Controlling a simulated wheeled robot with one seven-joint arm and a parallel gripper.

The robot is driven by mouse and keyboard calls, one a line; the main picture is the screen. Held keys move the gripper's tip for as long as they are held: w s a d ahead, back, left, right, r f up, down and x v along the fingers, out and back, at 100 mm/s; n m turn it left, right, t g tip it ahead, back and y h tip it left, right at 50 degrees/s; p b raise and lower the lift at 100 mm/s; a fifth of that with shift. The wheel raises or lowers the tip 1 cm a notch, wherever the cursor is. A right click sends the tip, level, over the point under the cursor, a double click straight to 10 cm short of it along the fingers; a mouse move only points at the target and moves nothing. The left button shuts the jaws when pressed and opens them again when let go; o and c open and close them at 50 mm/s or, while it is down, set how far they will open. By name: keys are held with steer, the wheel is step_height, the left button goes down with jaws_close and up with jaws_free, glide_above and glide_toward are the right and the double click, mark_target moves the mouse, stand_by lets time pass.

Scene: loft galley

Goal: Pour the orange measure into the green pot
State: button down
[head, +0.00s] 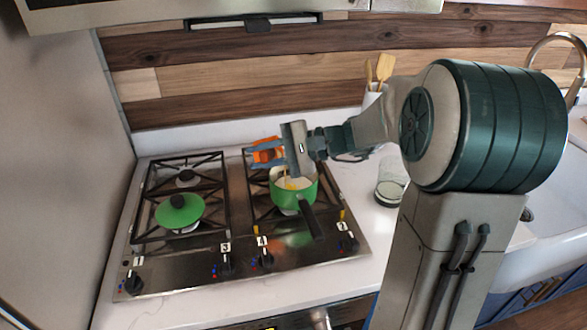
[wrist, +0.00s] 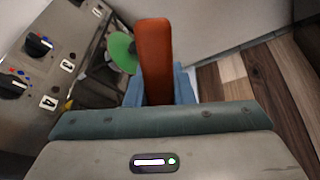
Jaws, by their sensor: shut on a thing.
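The orange measure (head: 266,150) is held above the back left rim of the green pot in the head view. In the wrist view its orange handle (wrist: 155,62) stands up between the blue fingers. My gripper (head: 279,155) is shut on it, and the gripper also shows in the wrist view (wrist: 160,88). The green pot (head: 305,194) stands upright on the right side of the hob, its dark handle toward the front. Something yellow shows inside its pale interior. My gripper partly hides the measure, so its tilt and contents are unclear.
A green lid (head: 180,211) with a dark knob lies on the left of the hob (head: 205,262). Right of the hob, a glass jar (head: 390,190) and a white utensil holder (head: 371,99) stand on the counter. A wall (head: 60,150) borders the left side.

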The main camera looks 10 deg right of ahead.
mark_target(272, 152)
steer(key=shift+s+d+r+y+b, duration=0.1)
steer(key=shift+d+y+b, duration=0.15)
steer(key=shift+d, duration=0.15)
steer(key=shift+s+d+r+y+b, duration=0.1)
steer(key=shift+d+y+b, duration=0.15)
steer(key=shift+d, duration=0.15)
steer(key=shift+s+d+r+t+y+b, duration=0.15)
steer(key=shift+d+t+y+b, duration=0.1)
steer(key=shift+d+y+b, duration=0.35)
steer(key=shift+s+d+r+t+y+b, duration=0.1)
steer(key=shift+d+t+y+b, duration=0.15)
steer(key=shift+d+y+b, duration=0.35)
stand_by(1.1)
steer(key=shift+s+d+f+t+y+b, duration=0.1)
steer(key=shift+s+d+t+y+b, duration=0.1)
steer(key=shift+d+y+b, duration=0.4)
steer(key=shift+s+d+t+y+b, duration=0.1)
steer(key=shift+d+t+y+b, duration=0.15)
steer(key=shift+y, duration=0.6)
steer(key=shift+s+d+f+t+y+b, duration=0.15)
steer(key=shift+d+y+b, duration=0.35)
steer(key=shift+y, duration=0.25)
stand_by(1.0)
